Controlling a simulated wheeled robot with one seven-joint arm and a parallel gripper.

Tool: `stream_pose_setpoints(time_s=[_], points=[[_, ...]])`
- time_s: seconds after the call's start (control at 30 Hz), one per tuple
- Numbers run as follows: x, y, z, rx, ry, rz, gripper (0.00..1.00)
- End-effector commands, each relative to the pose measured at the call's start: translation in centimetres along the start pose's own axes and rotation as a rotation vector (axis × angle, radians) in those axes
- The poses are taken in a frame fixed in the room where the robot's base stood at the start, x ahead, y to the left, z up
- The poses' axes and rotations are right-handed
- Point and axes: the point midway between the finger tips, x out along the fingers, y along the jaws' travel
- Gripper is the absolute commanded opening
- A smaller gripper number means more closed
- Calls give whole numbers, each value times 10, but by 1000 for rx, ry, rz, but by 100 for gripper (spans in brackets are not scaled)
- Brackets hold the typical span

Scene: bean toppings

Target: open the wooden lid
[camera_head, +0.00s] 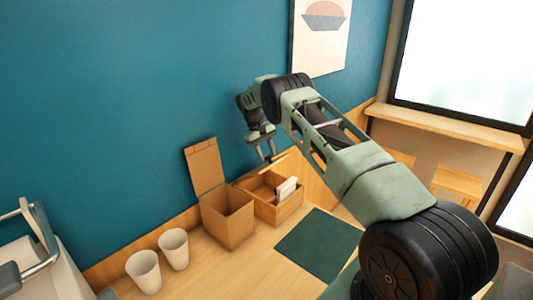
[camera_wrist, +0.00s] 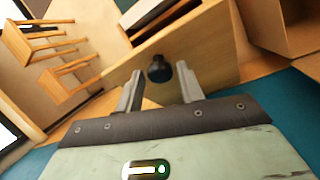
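The wooden lid (camera_wrist: 205,50) is a light panel with a round black knob (camera_wrist: 159,69) in the wrist view. The knob is between my two fingers (camera_wrist: 159,88), with a gap on each side. My gripper (camera_head: 266,156) is open and empty, above the back of the low wooden box (camera_head: 282,215) in the head view. Part of the box's inside and white items (camera_head: 286,189) in it show there. The knob is not clear in the head view, and I cannot tell the lid's exact tilt.
A taller brown box (camera_head: 227,222) with its flap (camera_head: 205,167) up stands just left of the wooden box. Two white cups (camera_head: 144,270) (camera_head: 174,248) stand farther left. A dark green mat (camera_head: 319,245) lies to the right. The blue wall (camera_head: 120,110) is close behind.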

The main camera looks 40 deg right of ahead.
Motion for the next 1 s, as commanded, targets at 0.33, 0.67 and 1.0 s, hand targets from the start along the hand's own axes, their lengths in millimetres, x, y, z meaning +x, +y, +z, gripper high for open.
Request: stream_pose_setpoints(time_s=[0.33,0.67,1.0], points=[[-7,0,-1,1,3,0,38],[-58,0,-2,1,4,0,38],[-75,0,0,0,0,-1,38]])
